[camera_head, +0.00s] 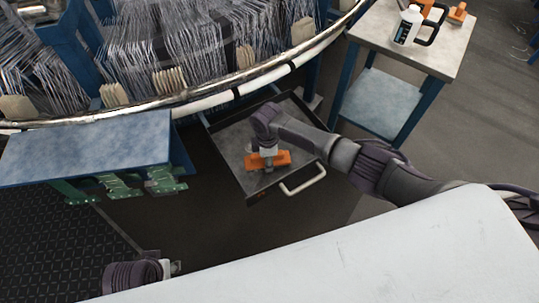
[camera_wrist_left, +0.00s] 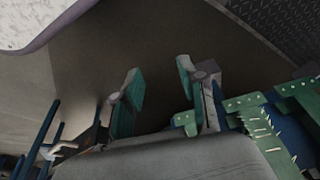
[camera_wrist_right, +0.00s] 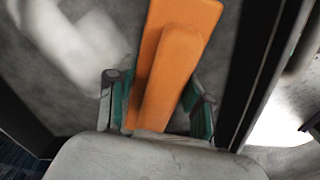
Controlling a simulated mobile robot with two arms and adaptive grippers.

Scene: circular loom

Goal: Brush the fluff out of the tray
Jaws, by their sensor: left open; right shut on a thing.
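The dark tray (camera_head: 232,140) with a grey floor and a white front handle (camera_head: 303,181) sits pulled out under the loom. My right gripper (camera_head: 267,151) is over the tray, shut on an orange brush (camera_head: 281,158). In the right wrist view the orange brush (camera_wrist_right: 172,75) lies between the fingers (camera_wrist_right: 158,105), above the tray floor. A blurred whitish mass, perhaps fluff (camera_wrist_right: 75,40), lies at the left there. My left gripper (camera_wrist_left: 160,95) is open and empty, away from the tray. In the head view only part of the left arm shows at the bottom.
A side table (camera_head: 443,52) at the upper right bears a white bottle (camera_head: 407,25) and orange items. A blue bench (camera_head: 85,145) with green brackets (camera_head: 120,187) stands left of the tray. The loom's ring (camera_head: 215,92) runs above the tray's back. A white surface (camera_head: 400,255) fills the front.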

